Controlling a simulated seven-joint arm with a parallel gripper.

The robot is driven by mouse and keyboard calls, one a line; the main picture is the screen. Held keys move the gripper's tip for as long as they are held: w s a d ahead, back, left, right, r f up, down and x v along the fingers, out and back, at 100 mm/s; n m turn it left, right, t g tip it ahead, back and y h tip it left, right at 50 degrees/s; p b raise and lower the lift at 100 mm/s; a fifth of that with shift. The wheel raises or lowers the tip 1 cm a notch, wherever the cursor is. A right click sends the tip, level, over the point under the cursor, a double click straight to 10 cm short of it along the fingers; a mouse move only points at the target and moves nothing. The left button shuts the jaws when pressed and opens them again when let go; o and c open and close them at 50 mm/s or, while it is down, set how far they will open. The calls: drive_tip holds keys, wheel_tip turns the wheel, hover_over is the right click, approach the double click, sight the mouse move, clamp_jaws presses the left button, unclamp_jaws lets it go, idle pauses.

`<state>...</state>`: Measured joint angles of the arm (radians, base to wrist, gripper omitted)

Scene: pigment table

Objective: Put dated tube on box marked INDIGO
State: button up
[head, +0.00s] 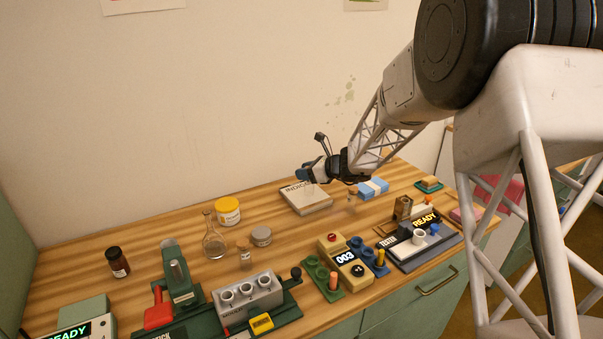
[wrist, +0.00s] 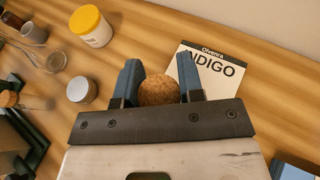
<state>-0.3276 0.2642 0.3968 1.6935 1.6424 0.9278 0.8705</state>
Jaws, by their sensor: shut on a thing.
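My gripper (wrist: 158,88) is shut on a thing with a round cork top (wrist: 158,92). Only the cork shows between the blue fingers in the wrist view; its body and any date are hidden. In the head view my gripper (head: 309,174) is above the back of the table, over or close to the pale box marked INDIGO (head: 308,203).
A blue box (head: 373,188) lies right of the INDIGO box. A yellow-lidded jar (head: 228,211), a flask (head: 213,242), a grey-lidded jar (head: 261,236) and another corked tube (head: 244,256) stand to the left. Devices (head: 343,261) fill the front. Wood left of the INDIGO box is clear.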

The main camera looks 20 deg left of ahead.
drive_tip(key=shift+w+a+f, duration=0.1)
drive_tip(key=shift+w+a, duration=0.3)
drive_tip(key=shift+w, duration=0.4)
drive_tip(key=shift+w+a+f, duration=0.1)
drive_tip(key=shift+w+a, duration=0.35)
drive_tip(key=shift+w, duration=0.4)
drive_tip(key=shift+w+a, duration=0.4)
drive_tip(key=shift+w, duration=0.4)
drive_tip(key=shift+w+a+f, duration=0.1)
drive_tip(key=shift+w+f, duration=0.1)
drive_tip(key=shift+f, duration=0.75)
drive_tip(key=shift+w+a+f, duration=0.1)
drive_tip(key=shift+w+f, duration=0.05)
drive_tip(key=shift+f, duration=0.75)
drive_tip(key=shift+f, duration=0.15)
drive_tip(key=o, duration=0.9)
